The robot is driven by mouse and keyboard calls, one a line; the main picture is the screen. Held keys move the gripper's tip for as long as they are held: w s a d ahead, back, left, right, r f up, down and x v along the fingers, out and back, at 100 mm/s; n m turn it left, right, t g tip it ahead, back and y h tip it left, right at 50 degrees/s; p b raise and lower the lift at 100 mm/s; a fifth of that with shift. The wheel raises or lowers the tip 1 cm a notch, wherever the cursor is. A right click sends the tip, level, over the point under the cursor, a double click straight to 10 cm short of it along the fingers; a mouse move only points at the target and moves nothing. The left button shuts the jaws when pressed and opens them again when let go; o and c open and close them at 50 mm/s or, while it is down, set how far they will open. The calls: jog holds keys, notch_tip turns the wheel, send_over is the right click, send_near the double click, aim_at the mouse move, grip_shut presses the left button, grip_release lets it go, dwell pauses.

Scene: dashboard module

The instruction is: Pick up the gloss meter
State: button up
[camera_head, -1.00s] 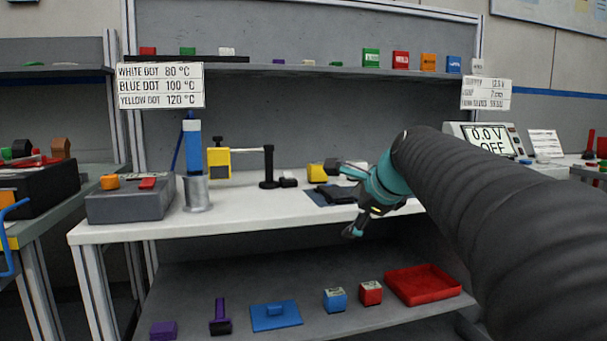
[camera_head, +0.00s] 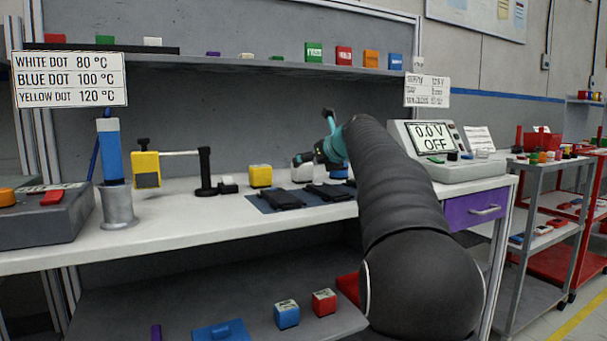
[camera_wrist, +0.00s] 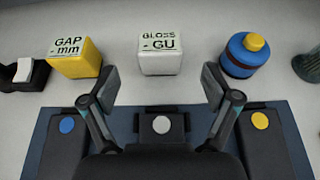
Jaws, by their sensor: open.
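The gloss meter (camera_wrist: 160,53) is a small white box with "GLOSS GU" on its top, seen at the top middle of the wrist view. It stands on the bench just beyond the dark blue mat. In the head view the white gloss meter (camera_head: 301,168) is partly hidden by my gripper (camera_head: 322,155). In the wrist view my gripper (camera_wrist: 160,95) is open and empty, its two fingers apart and pointing toward the left and right sides of the gloss meter. The fingertips appear short of it, with no visible contact.
The yellow gap gauge (camera_wrist: 75,60) stands left of the gloss meter, and a blue round container with a yellow knob (camera_wrist: 246,56) stands right. Dark blocks with coloured dots lie on the mat (camera_wrist: 40,150). A display unit (camera_head: 440,150) stands at the bench's right.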

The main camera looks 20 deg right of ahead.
aim_at(305, 165)
jog(key=shift+x, duration=3.65)
jog(key=shift+c, duration=0.2)
jog(key=c, duration=1.3)
jog(key=shift+r, duration=0.15)
